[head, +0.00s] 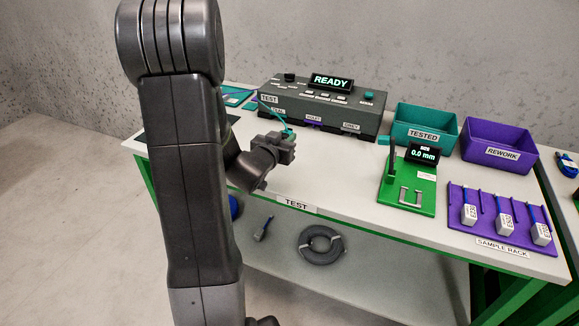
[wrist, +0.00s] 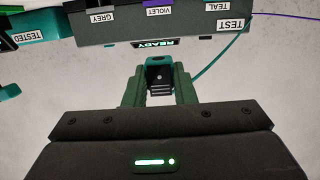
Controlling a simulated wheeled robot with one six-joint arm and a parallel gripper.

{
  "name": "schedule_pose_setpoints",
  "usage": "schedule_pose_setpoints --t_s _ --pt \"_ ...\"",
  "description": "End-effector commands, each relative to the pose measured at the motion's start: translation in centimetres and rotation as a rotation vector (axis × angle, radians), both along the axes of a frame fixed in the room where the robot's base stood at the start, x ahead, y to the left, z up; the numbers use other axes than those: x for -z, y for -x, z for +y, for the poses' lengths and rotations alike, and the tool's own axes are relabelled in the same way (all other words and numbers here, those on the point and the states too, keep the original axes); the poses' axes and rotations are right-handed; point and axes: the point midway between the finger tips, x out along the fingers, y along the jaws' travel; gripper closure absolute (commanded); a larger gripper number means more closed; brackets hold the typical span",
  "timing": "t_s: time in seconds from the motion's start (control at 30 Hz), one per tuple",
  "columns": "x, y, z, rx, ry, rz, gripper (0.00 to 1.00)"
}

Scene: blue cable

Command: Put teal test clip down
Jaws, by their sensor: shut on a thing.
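My gripper (head: 283,140) is above the left part of the table, in front of the test box. It is shut on the teal test clip (head: 289,131), whose thin teal lead runs back to the box's left side. In the wrist view my gripper (wrist: 159,92) holds the clip (wrist: 159,61) between its two fingers, and the teal lead (wrist: 222,60) curves off to the right. The grey test box (head: 320,103) has a display reading READY and labels TEST, VIOLET and GREY. The fingers hide part of the clip.
A teal TESTED bin (head: 425,128) and a purple REWORK bin (head: 500,147) stand at the back right. A green gauge (head: 408,190) reads 0.0 mm. A purple sample rack (head: 485,222) holds several blue-and-white samples. The white table top (head: 330,180) is clear between my gripper and the gauge.

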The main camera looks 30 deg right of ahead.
Motion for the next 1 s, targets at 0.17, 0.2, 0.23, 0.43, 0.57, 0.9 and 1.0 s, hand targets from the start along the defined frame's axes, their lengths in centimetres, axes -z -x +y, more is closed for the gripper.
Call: schedule_pose_setpoints --t_s 0.17,0.2,0.23,0.43,0.57,0.9,1.0 --pt "3.3 0.1 0.0 0.001 0.000 0.007 1.00" --pt "4.0 0.0 0.0 0.000 -0.002 0.007 1.00" --pt "4.3 0.1 0.0 0.000 -0.001 0.006 1.00" --pt "5.7 0.0 0.0 0.001 0.000 0.003 1.00" --pt "7.5 0.0 0.0 -0.002 -0.001 0.005 1.00" --pt "9.6 0.0 0.0 -0.001 0.000 0.001 1.00" --pt "9.5 0.0 0.0 -0.001 0.000 0.001 1.00"
